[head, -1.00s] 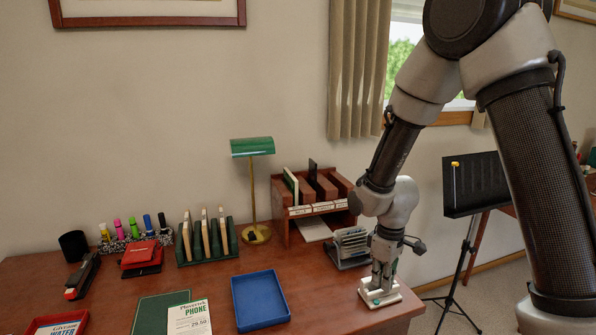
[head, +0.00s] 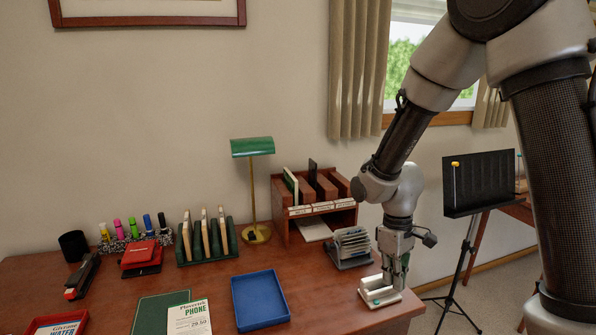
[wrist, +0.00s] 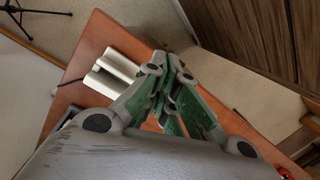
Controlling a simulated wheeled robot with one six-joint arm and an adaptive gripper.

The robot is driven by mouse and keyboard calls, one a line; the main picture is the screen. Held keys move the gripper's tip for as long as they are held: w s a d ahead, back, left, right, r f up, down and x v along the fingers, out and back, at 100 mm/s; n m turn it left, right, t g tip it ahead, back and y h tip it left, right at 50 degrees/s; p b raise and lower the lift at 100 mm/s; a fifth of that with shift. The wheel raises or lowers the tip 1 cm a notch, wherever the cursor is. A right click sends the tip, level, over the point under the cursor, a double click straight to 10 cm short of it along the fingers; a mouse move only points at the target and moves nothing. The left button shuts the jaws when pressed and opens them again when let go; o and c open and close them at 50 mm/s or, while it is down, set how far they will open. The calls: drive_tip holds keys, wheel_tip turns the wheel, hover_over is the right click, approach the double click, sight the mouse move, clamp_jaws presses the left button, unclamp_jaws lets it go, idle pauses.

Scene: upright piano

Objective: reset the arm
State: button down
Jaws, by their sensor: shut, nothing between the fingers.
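My arm reaches down from the upper right in the head view, with my gripper (head: 397,282) low over the desk's right end. It is at the right side of a small white holder (head: 371,301); I cannot tell in this view whether it touches the holder. In the wrist view the green-padded fingers of my gripper (wrist: 165,80) are together with nothing between them. The white holder (wrist: 113,73) lies left of the fingertips there, apart from them in the picture.
The wooden desk (head: 220,275) carries a blue tray (head: 259,300), a card file (head: 351,246), a wooden organizer (head: 318,203), a green lamp (head: 253,147) and a green rack (head: 207,240). A black music stand (head: 479,184) stands right of the desk. Open air lies above the desk's front.

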drive_tip(key=s+d+r+m+t, duration=0.3)
drive_tip(key=s+d+r, duration=0.3)
drive_tip(key=r, duration=0.5)
drive_tip(key=s+d+r+m+t, duration=0.2)
drive_tip(key=s+d+r+m, duration=0.2)
drive_tip(key=s+d+r, duration=0.3)
wheel_tip(320, 180, up, 5)
drive_tip(key=s, duration=0.2)
drive_tip(key=shift+s+d+m+t+y, duration=0.25)
drive_tip(key=shift+s+m+t+y, duration=0.05)
drive_tip(key=shift+m+t, duration=0.1)
drive_tip(key=shift+f, duration=0.15)
idle(1.3)
